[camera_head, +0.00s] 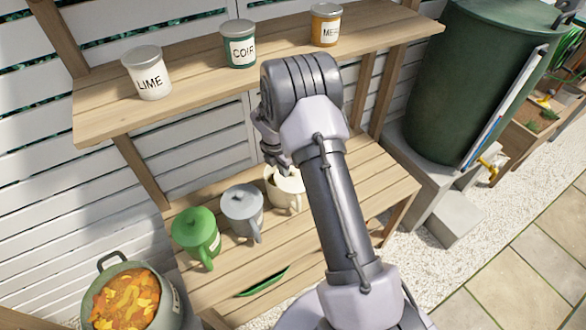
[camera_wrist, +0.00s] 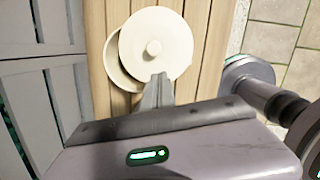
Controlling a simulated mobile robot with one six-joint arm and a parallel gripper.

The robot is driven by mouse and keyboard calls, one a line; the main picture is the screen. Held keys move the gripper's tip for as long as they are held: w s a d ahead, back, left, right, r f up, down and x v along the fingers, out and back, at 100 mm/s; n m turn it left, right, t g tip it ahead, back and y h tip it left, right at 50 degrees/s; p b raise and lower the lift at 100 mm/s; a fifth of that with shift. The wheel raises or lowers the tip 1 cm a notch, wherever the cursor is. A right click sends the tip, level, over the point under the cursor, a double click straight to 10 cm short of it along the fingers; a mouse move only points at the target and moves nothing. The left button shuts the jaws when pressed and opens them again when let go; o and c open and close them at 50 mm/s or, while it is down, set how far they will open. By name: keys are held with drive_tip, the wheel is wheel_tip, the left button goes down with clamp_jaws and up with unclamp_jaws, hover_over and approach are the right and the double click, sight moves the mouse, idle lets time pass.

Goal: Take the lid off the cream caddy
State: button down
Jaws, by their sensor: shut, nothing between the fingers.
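The cream caddy (camera_head: 290,200) stands on the lower wooden shelf, to the right of the grey caddy, partly hidden by my arm. In the wrist view its round cream lid (camera_wrist: 172,35) has a small knob (camera_wrist: 153,47) at the middle. A pale crescent of the caddy (camera_wrist: 116,66) shows past the lid's left and lower edge, so the lid looks off-centre. I cannot tell whether it rests on the rim. My gripper (camera_wrist: 160,82) is shut and empty, its tips over the lid's near edge. I cannot tell if they touch it.
A grey caddy (camera_head: 241,205) and a green caddy (camera_head: 195,233) stand to the left, with a green scoop-like piece (camera_head: 262,281) in front. Lime (camera_head: 147,75), coir (camera_head: 238,45) and orange (camera_head: 325,25) tins line the upper shelf.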

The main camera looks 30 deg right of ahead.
drive_tip(key=d, duration=0.1)
drive_tip(key=d+b, duration=0.1)
drive_tip(key=w+d+f, duration=0.1)
drive_tip(key=d, duration=0.1)
drive_tip(key=shift+w+b, duration=0.1)
drive_tip(key=shift+b, duration=0.2)
drive_tip(key=shift+a+f, duration=0.1)
drive_tip(key=shift+f, duration=0.15)
drive_tip(key=shift+s, duration=0.2)
